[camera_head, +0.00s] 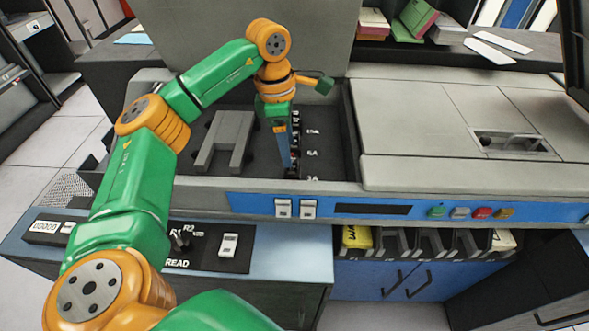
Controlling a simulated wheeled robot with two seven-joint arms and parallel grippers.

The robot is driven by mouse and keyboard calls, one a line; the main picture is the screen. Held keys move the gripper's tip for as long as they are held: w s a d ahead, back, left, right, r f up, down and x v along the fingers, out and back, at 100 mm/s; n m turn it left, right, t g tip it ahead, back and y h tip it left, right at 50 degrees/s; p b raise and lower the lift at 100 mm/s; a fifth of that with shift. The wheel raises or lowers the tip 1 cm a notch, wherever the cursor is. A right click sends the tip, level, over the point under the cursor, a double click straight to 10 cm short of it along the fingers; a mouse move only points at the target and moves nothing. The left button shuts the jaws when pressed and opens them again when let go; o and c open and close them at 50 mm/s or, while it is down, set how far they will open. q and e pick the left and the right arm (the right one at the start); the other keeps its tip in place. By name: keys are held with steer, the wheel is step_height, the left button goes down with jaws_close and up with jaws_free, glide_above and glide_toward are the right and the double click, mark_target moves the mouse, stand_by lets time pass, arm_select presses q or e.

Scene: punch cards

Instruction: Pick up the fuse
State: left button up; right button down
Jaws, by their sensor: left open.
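My left arm comes in from the lower left and bends over the machine. My left gripper (287,166) points down into the dark recess (255,180), next to the labels 5A and 3A. It is seen nearly edge-on, so the gap between its fingers barely shows; it is open. A row of small dark holders or fuses (296,143) stands beside the labels, partly hidden behind the gripper. I cannot tell one fuse clearly from the rest, nor whether the fingers are around one. My right gripper is not in view.
A grey forked block (225,140) lies in the recess left of the gripper. The grey machine cover (430,125) rises to the right. A blue front panel (400,208) carries switches and coloured buttons. Below are card slots (430,243) and a side desk (285,250) with controls.

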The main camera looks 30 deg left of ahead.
arm_select(q)
steer(key=f, duration=0.5)
steer(key=shift+w+d, duration=0.25)
steer(key=shift+w, duration=0.1)
steer(key=shift+r, duration=0.1)
steer(key=shift+c, duration=0.4)
jaws_close()
